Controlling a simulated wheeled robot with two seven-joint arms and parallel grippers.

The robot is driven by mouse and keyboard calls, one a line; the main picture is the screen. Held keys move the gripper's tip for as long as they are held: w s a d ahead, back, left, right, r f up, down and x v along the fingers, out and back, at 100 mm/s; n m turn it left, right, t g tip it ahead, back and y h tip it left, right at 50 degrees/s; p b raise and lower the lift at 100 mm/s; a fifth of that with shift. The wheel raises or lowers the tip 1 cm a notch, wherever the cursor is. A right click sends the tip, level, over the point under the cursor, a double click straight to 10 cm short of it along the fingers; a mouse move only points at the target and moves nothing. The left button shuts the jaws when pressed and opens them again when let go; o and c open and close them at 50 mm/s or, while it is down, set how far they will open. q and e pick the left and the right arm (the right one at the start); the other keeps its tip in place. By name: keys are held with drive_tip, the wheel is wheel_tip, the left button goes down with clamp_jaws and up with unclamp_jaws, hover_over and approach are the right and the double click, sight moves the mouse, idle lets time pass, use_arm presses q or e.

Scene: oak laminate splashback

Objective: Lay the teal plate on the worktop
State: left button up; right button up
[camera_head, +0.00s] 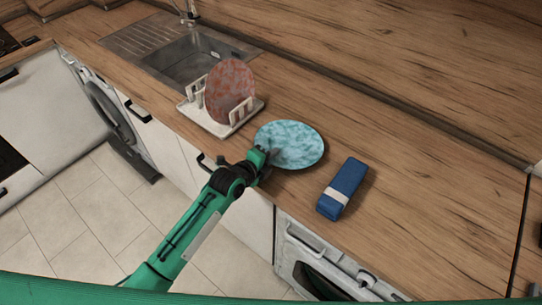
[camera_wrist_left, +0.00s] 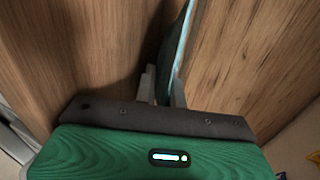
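The teal plate (camera_head: 290,145), round and mottled, shows its broad face in the head view, above or on the front part of the worktop (camera_head: 400,190). I cannot tell whether it touches the wood. My left gripper (camera_head: 266,158) is at the plate's near left rim. In the left wrist view the plate (camera_wrist_left: 180,45) appears nearly edge-on, and the gripper's two fingers (camera_wrist_left: 163,92) stand close together on either side of its rim, shut on it. My right gripper is in neither view.
A white dish rack (camera_head: 208,121) holding a reddish plate (camera_head: 230,90) stands left of the teal plate, before the sink (camera_head: 195,62). The worktop behind and farther right is clear.

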use_arm(q)
drive_tip(key=o, duration=0.4)
drive_tip(key=shift+s+f, duration=0.2)
drive_tip(key=shift+f, duration=0.4)
drive_tip(key=shift+s+f, duration=0.15)
drive_tip(key=shift+f, duration=0.4)
drive_tip(key=shift+o, duration=0.2)
drive_tip(key=shift+g, duration=0.3)
drive_tip(key=shift+s+a, duration=0.25)
drive_tip(key=r+b+v, duration=0.2)
drive_tip(key=v, duration=1.1)
drive_tip(key=shift+b, duration=0.3)
